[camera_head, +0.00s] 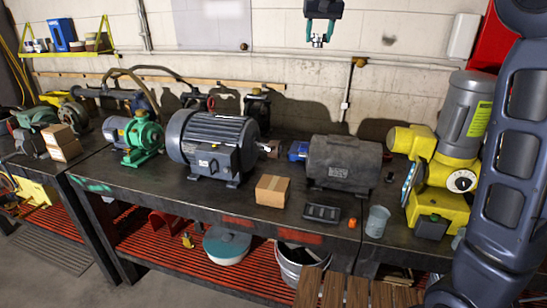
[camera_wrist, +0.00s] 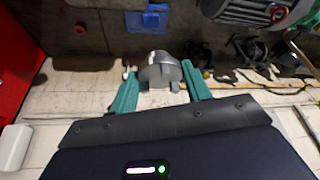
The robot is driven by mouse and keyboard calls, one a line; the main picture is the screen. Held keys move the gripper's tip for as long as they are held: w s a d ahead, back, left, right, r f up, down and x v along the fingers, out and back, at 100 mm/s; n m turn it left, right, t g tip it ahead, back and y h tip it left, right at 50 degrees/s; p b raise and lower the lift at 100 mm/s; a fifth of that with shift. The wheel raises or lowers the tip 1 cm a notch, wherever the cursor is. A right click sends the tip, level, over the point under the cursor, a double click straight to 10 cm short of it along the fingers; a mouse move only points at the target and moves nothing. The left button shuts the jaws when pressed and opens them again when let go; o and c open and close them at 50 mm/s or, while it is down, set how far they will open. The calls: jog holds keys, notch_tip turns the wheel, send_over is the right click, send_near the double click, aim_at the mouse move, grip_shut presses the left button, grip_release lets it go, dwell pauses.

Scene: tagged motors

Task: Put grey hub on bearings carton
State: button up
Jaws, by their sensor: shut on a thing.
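My gripper (camera_head: 318,36) hangs high in front of the wall at the top middle of the head view, well above the bench. In the wrist view its two green fingers (camera_wrist: 159,80) are shut on a grey rounded metal piece, the grey hub (camera_wrist: 160,68). A small brown cardboard carton (camera_head: 272,191) sits on the bench in front of the large grey motor, below my gripper. A second cardboard carton (camera_head: 62,143) stands farther left on the bench. Their labels are too small to read, so I cannot tell which is the bearings carton.
The large grey motor (camera_head: 213,145) and a dark motor (camera_head: 345,163) stand behind the nearer carton. A black tray (camera_head: 322,213), an orange piece (camera_head: 352,223) and a clear cup (camera_head: 377,222) lie to its right. A yellow-and-grey machine (camera_head: 447,155) stands at right.

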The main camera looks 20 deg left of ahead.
jog(key=s+a+n+y, duration=0.1)
jog(key=s+a+n, duration=0.2)
jog(key=s+a, duration=0.95)
send_near(272, 181)
jog(key=x, duration=0.5)
jog(key=shift+w, duration=0.15)
jog(key=shift+f, duration=0.15)
jog(key=o, duration=1.2)
jog(key=v, duration=1.2)
jog(key=shift+w+d+r, duration=0.15)
jog(key=shift+r, duration=0.1)
